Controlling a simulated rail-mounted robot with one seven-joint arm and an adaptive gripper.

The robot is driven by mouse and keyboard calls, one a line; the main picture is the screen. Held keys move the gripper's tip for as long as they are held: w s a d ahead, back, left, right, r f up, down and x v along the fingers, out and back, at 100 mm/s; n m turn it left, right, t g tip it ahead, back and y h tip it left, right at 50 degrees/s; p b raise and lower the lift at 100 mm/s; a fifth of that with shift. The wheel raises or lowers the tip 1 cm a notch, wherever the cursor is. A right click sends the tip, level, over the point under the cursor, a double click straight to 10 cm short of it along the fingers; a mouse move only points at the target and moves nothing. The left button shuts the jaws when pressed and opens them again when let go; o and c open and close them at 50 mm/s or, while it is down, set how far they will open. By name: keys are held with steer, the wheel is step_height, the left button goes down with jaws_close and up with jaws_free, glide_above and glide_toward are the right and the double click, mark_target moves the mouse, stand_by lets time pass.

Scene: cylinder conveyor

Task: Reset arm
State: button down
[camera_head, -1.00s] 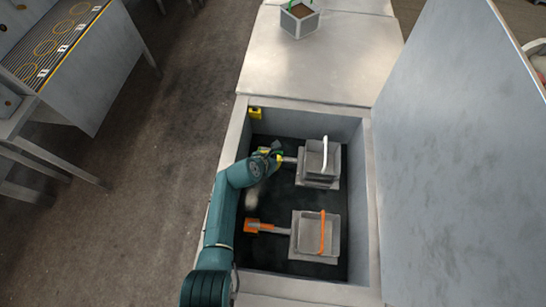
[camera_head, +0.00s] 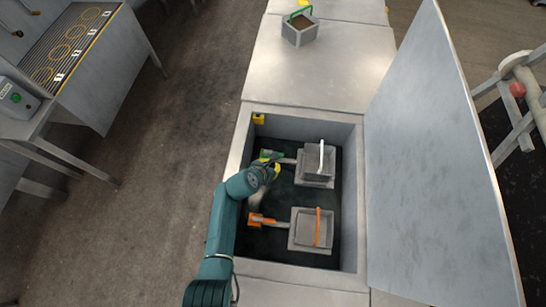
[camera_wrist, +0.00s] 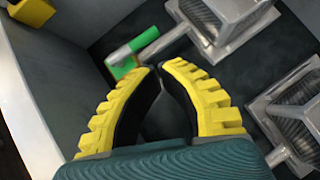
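My gripper (camera_wrist: 160,69) has yellow and black fingers whose tips come together, with nothing visible between them. In the head view my gripper (camera_head: 270,167) is low inside the open recess, near its left wall. A green handle (camera_wrist: 128,56) lies just beyond the fingertips and appears apart from them; it also shows in the head view (camera_head: 271,155). It joins a grey square container (camera_head: 316,165) with a white bail handle. A second grey container (camera_head: 312,230) with an orange bail and orange grip (camera_head: 260,220) sits nearer.
Recess walls (camera_head: 320,125) surround my gripper. A yellow block (camera_head: 258,118) is at the far left corner. A raised grey lid panel (camera_head: 430,160) stands to the right. A green-handled box (camera_head: 299,30) sits on the far counter. Bare counter (camera_head: 320,70) lies between.

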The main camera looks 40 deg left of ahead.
steer(key=shift+d+p+v, duration=0.25)
steer(key=shift+p+v, duration=0.4)
steer(key=shift+v, duration=0.45)
steer(key=w+d+r+m+t, duration=0.25)
steer(key=w+r+m, duration=0.3)
steer(key=r, duration=0.45)
steer(key=w+d+r+m+t, duration=0.1)
steer(key=w+d+r+m, duration=0.35)
steer(key=r+m, duration=0.4)
steer(key=w+d+r+m+t, duration=0.15)
steer(key=d+r+m, duration=0.3)
steer(key=r, duration=0.55)
steer(key=d+r+m+t, duration=0.2)
steer(key=d+r+m, duration=0.25)
steer(key=r, duration=0.65)
steer(key=s+d+r+m+t+h, duration=0.1)
steer(key=s+d+r+m+t, duration=0.1)
steer(key=s+d+r+m, duration=0.45)
steer(key=s+d+r+m+t, duration=0.25)
steer(key=s+r, duration=0.25)
steer(key=r, duration=0.5)
steer(key=s+d+r+m+t+h, duration=0.1)
steer(key=s+d+r+m+t, duration=0.35)
steer(key=r, duration=0.45)
step_height(320, 180, up, 11)
steer(key=g+p, duration=0.2)
steer(key=p, duration=1)
steer(key=shift+a+m+y, duration=0.35)
steer(key=shift+m+y, duration=0.05)
steer(key=shift+m, duration=0.05)
